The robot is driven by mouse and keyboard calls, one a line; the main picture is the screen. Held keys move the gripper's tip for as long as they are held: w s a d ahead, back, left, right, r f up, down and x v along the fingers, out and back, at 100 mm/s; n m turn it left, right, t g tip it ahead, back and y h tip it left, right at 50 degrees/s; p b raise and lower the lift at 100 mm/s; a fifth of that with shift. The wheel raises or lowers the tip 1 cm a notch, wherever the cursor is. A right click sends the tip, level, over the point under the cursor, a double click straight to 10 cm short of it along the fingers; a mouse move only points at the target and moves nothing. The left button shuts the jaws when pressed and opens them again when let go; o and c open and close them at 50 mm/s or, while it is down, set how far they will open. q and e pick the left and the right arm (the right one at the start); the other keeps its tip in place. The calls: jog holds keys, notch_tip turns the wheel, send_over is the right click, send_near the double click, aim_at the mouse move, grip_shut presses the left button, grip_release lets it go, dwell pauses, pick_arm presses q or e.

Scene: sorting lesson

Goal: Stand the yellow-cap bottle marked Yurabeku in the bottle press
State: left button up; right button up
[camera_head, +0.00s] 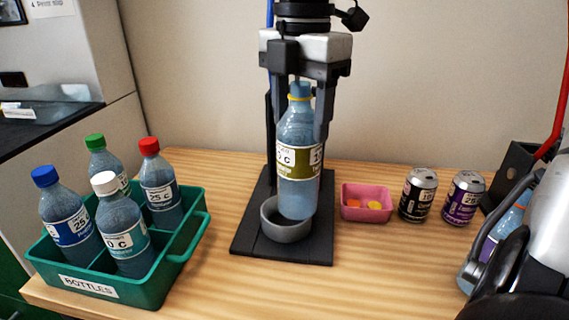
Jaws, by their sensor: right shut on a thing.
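The bottle (297,150) is pale blue, with a white and olive label and a yellow ring at its neck below a bluish top. The name on it is too small to read. My right gripper (300,95) comes down from above and is shut on the bottle's upper part. The bottle hangs nearly upright. The bottle press has a black base (250,236) and a grey round cup (282,230). The bottle's bottom overlaps the cup's right side in view and covers part of its rim. Its height over the cup is hard to tell. My left gripper is not seen.
A green crate (160,286) at left holds bottles with blue, green, red and white caps. Right of the press are a pink tray (366,214) and two cans (418,195) (463,197). A bottle-like thing (508,228) at the right edge is partly hidden.

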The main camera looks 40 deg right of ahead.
jog(key=w+d+f, duration=0.4)
jog(key=w+f, duration=0.3)
jog(key=f, duration=0.3)
jog(key=shift+f, duration=0.2)
pick_arm(q)
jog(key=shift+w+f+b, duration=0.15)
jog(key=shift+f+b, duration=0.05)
jog(key=shift+b, duration=0.3)
pick_arm(e)
jog(key=shift+f, duration=0.65)
jog(key=o, duration=1)
jog(key=shift+d, duration=0.1)
jog(key=shift+c, duration=0.2)
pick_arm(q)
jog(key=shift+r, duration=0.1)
